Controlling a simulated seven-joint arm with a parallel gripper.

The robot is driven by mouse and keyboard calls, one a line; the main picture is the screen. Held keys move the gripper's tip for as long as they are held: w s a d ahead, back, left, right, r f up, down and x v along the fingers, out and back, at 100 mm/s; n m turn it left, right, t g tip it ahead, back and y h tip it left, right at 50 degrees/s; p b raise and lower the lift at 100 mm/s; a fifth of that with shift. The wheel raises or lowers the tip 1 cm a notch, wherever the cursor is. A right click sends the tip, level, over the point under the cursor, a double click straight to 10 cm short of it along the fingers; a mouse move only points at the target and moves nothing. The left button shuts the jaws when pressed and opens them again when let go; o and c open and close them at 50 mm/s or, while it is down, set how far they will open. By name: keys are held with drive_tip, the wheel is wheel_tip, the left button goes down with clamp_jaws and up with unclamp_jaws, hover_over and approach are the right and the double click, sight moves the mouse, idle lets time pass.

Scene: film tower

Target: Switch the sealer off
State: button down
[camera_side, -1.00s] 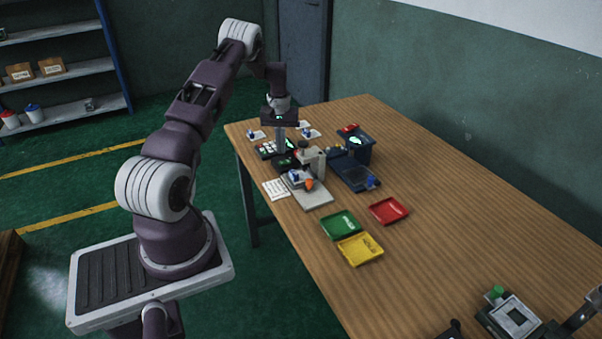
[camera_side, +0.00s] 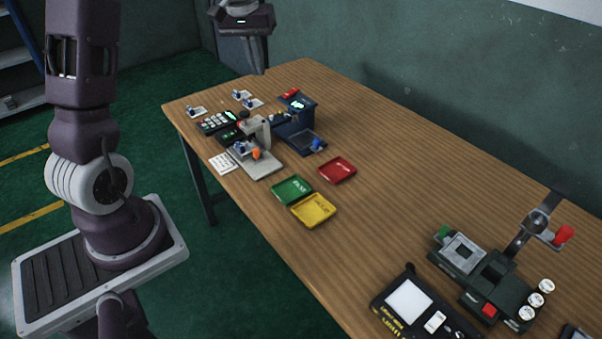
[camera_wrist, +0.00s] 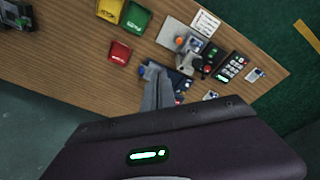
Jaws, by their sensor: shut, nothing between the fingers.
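A dark machine (camera_side: 472,262) at the lower right of the side view has a raised metal lever (camera_side: 530,230) with a red knob (camera_side: 563,235), a red switch (camera_side: 489,310) and a green button (camera_side: 443,232). It may be the sealer, but I cannot read a label. The switch position is too small to tell. My gripper (camera_side: 258,66) is high above the table's far end, well away from this machine. In the wrist view its fingers (camera_wrist: 155,72) are shut and empty. A dark machine's edge (camera_wrist: 16,14) shows at that view's top left.
A grey stand (camera_side: 262,167), a keypad (camera_side: 217,122) and a dark blue machine (camera_side: 295,127) stand at the far end. Red (camera_side: 337,170), green (camera_side: 292,189) and yellow (camera_side: 314,210) trays lie mid-table. The table's right middle is clear.

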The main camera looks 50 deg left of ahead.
drive_tip(key=s+d+r+m+t, duration=0.1)
drive_tip(key=s+d+r+m, duration=0.25)
drive_tip(key=s+d, duration=0.5)
drive_tip(key=s+d+r+m+t, duration=0.15)
drive_tip(key=s+d+r, duration=0.35)
drive_tip(key=d, duration=0.6)
drive_tip(key=s+d+f+m, duration=0.3)
drive_tip(key=s+d, duration=0.1)
drive_tip(key=s, duration=0.6)
drive_tip(key=shift+d+t, duration=0.15)
drive_tip(key=shift+t, duration=0.3)
